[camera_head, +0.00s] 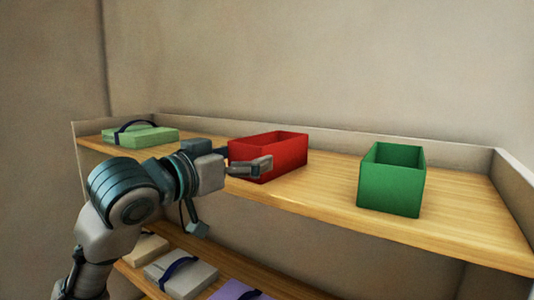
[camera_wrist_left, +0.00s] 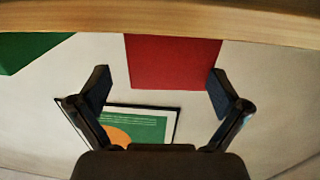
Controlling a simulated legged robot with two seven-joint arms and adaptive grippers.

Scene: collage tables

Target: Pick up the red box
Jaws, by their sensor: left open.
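The red box (camera_head: 286,154) is an open-topped box standing on the upper wooden shelf, left of the green box. My left gripper (camera_head: 235,195) is open at the front of the shelf. One finger overlaps the red box's front left side in the head view; I cannot tell whether it touches. The other finger hangs lower, in front of the shelf edge. In the left wrist view the red box (camera_wrist_left: 173,62) shows ahead, between the spread fingers of the gripper (camera_wrist_left: 158,92), with nothing held. My right gripper is not in view.
A green open box (camera_head: 391,181) stands to the right, with bare shelf (camera_head: 330,185) between. A light green case (camera_head: 140,137) lies at the left end. A low back wall and side walls border the shelf. Grey (camera_head: 180,276) and purple (camera_head: 236,290) cases lie on a lower shelf.

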